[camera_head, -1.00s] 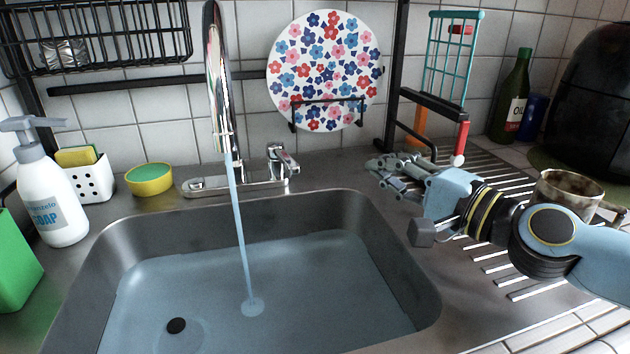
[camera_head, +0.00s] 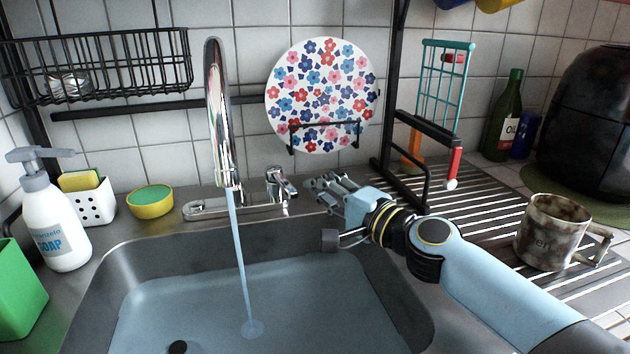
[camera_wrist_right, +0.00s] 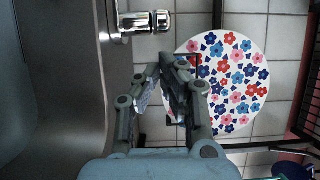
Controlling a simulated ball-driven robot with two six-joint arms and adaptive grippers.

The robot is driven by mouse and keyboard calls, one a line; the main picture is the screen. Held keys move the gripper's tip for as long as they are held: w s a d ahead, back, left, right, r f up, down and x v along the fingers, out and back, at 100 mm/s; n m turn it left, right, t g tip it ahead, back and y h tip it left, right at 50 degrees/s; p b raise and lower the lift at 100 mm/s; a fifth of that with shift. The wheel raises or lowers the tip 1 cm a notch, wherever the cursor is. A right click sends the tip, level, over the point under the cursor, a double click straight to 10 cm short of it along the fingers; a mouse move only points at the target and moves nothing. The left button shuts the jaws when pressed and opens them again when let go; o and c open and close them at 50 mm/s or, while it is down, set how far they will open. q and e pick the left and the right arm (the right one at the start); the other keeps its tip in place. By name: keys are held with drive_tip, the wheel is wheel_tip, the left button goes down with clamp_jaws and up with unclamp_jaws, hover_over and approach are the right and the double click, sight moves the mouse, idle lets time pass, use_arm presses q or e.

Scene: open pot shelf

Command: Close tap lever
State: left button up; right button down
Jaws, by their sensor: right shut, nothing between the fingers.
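The chrome tap (camera_head: 222,120) stands behind the sink, and a stream of water (camera_head: 241,265) runs from its spout into the basin. Its lever (camera_head: 281,184) is at the right end of the tap base. The tap's chrome lever end also shows at the top of the right wrist view (camera_wrist_right: 146,21). My right gripper (camera_head: 318,184) is shut and empty, just to the right of the lever, with a small gap between them. In the right wrist view its fingertips (camera_wrist_right: 168,62) meet below the lever. My left gripper is not in view.
The sink (camera_head: 420,300) holds water. A flowered plate (camera_head: 322,95) stands in a rack behind the tap. A soap bottle (camera_head: 55,225) and a yellow-green sponge bowl (camera_head: 150,203) are at the left. A mug (camera_head: 550,235) stands on the drainer at the right.

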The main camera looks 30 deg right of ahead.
drive_tip(key=shift+a, duration=0.65)
drive_tip(key=shift+s+a, duration=0.15)
drive_tip(key=shift+a, duration=0.4)
drive_tip(key=shift+s+a, duration=0.15)
drive_tip(key=shift+a, duration=0.35)
